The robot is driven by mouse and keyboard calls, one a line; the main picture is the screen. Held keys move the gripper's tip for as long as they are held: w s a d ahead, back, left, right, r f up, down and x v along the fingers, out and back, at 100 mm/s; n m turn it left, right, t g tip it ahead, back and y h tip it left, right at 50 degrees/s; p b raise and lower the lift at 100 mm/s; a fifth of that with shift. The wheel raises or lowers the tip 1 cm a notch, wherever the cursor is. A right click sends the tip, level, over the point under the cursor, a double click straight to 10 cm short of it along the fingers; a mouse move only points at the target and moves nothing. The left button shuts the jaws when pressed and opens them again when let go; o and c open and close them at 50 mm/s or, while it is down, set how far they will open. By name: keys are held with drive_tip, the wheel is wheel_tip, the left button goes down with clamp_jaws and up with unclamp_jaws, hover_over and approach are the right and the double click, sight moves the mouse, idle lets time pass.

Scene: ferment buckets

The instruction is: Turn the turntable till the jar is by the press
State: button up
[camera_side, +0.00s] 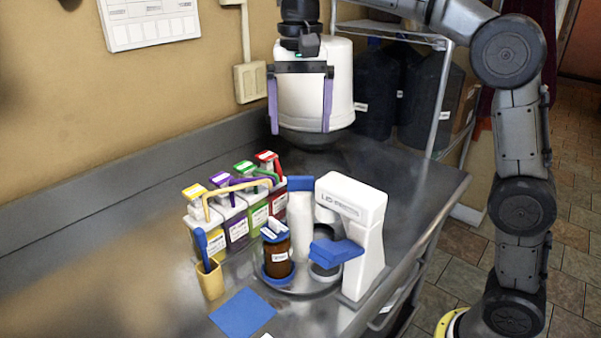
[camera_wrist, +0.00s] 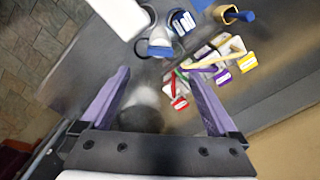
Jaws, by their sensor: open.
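The brown jar (camera_side: 279,259) with a blue-and-white top stands on the left side of the round metal turntable (camera_side: 293,290). The white press (camera_side: 368,235), with a blue arm, stands at the turntable's right; the jar is across from the press head, apart from it. A white post (camera_side: 299,222) with a blue top rises at the turntable's back. In the wrist view the jar (camera_wrist: 183,22) and white press (camera_wrist: 121,14) show at the top. My gripper (camera_side: 300,130) is open, purple fingers down, high behind the turntable, apart from it; its fingers (camera_wrist: 165,98) also show in the wrist view.
Several colour-topped bottles (camera_side: 237,221) with a yellow handle stand left of the turntable. A yellow cup (camera_side: 210,282) with a blue tool and a blue mat (camera_side: 243,313) lie at the front left. The counter's right side (camera_side: 425,185) is clear.

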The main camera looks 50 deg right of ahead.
sight(300, 177)
wheel_tip(300, 177, down, 11)
drive_tip(key=shift+f, duration=0.15)
idle(0.4)
clamp_jaws()
idle(0.3)
